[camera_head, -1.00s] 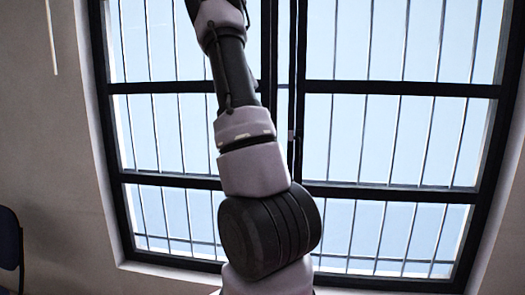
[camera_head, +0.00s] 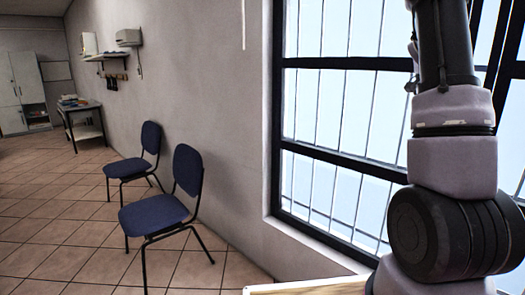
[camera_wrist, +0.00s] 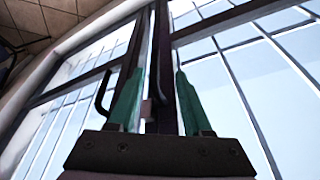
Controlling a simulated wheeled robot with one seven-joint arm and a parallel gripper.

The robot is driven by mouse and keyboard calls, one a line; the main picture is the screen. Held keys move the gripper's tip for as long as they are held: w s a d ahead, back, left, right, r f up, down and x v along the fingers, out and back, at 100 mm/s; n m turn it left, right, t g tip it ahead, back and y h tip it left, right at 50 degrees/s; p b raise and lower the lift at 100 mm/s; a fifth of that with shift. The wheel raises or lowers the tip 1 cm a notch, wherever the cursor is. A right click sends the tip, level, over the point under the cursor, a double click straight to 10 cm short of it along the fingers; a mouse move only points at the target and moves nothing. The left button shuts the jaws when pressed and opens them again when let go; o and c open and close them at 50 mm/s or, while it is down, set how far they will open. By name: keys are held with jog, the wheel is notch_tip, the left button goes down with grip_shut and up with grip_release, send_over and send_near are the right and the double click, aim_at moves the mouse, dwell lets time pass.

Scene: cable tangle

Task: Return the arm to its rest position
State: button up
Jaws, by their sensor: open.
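My arm (camera_head: 452,165) rises along the right side of the head view, in front of the barred window, and runs out of the top of the picture. Its end is not in the head view. In the wrist view my gripper (camera_wrist: 156,85) shows two green fingers standing apart with nothing held between them.
Two blue chairs (camera_head: 163,207) stand by the wall, left of the window (camera_head: 340,120). A side table (camera_head: 82,120) and a grey cabinet (camera_head: 22,85) are farther back. A pale wooden edge (camera_head: 305,287) shows at the bottom. The tiled floor at left is open.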

jog(key=s+a+r+n+t+y, duration=0.1)
jog(key=s+a+r+n, duration=0.15)
jog(key=a, duration=0.55)
jog(key=s+a+r+n+t+y, duration=0.2)
jog(key=s+a+r, duration=0.2)
jog(key=a, duration=0.4)
jog(key=s+a+r+n+t+y, duration=0.1)
jog(key=s+a+r+n, duration=0.15)
jog(key=a, duration=0.65)
jog(key=s+a+n+t+y, duration=0.1)
jog(key=s+a+n, duration=0.3)
jog(key=s+a, duration=0.8)
jog(key=shift+s+a+f+n+t, duration=0.2)
jog(key=shift+s+a+n+t, duration=0.25)
jog(key=shift+t, duration=0.25)
jog(key=shift+d, duration=0.15)
